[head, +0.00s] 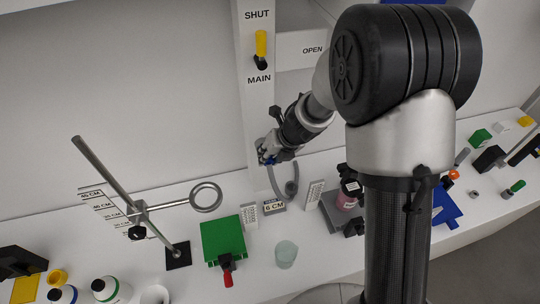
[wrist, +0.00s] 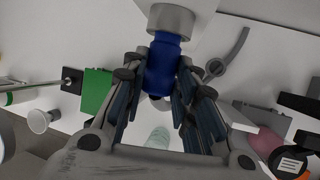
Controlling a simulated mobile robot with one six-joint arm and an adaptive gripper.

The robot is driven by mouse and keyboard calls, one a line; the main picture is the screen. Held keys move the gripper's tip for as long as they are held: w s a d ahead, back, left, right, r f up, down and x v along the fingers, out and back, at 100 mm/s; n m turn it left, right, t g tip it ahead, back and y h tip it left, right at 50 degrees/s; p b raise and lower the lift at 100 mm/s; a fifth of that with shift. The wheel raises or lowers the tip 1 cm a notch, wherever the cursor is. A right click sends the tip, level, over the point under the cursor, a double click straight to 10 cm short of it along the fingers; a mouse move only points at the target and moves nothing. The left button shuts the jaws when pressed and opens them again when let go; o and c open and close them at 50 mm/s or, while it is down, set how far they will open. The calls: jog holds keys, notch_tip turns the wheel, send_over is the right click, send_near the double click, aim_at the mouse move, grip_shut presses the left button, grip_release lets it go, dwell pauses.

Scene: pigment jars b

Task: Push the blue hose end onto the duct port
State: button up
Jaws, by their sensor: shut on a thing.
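My gripper (head: 268,153) is at the front of the white post, below the MAIN label. In the wrist view my gripper (wrist: 160,72) is shut on the blue hose end (wrist: 163,58), with a finger on each side. A wider grey cylinder, which looks like the duct port (wrist: 172,17), lies directly beyond the blue end and appears to meet it. I cannot tell how far one sits on the other.
A yellow-handled valve (head: 261,44) is on the post above. A ring stand (head: 178,255) is at left. Bare bench shows around the cup.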

jog(key=shift+w, duration=0.1)
jog(key=o, duration=1.1)
jog(key=v, duration=1.2)
